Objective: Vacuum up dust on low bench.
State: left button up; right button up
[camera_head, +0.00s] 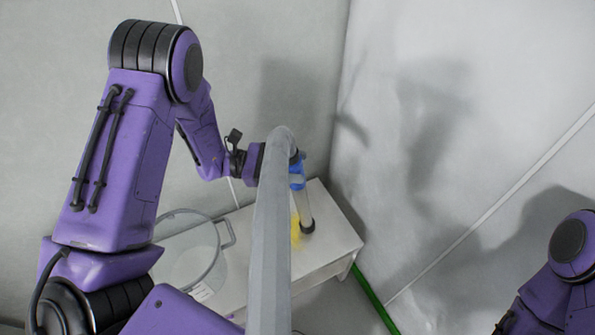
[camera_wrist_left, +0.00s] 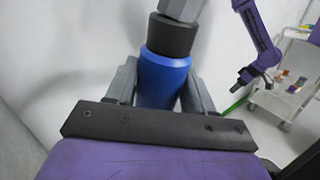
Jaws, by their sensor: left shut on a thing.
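A low white bench (camera_head: 338,237) stands in the corner of the room in the head view. My left gripper (camera_head: 292,176) is shut on the blue grip, which also shows between the fingers in the left wrist view (camera_wrist_left: 163,80). The hose hides part of the gripper and bench. My right gripper is not clearly visible in the head view.
Walls close in behind and to the right. A green strip (camera_head: 376,300) runs along the floor. The left wrist view shows a white cart (camera_wrist_left: 283,100) with small coloured items.

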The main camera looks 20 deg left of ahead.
pick_arm(q)
jog(key=w+a, duration=0.4)
jog(key=a, duration=0.2)
jog(key=shift+w+a, duration=0.15)
jog(key=shift+w, duration=0.15)
jog(key=shift+r, duration=0.1)
dwell(0.3)
jog(key=s+a+p, duration=0.2)
jog(key=shift+s, duration=0.3)
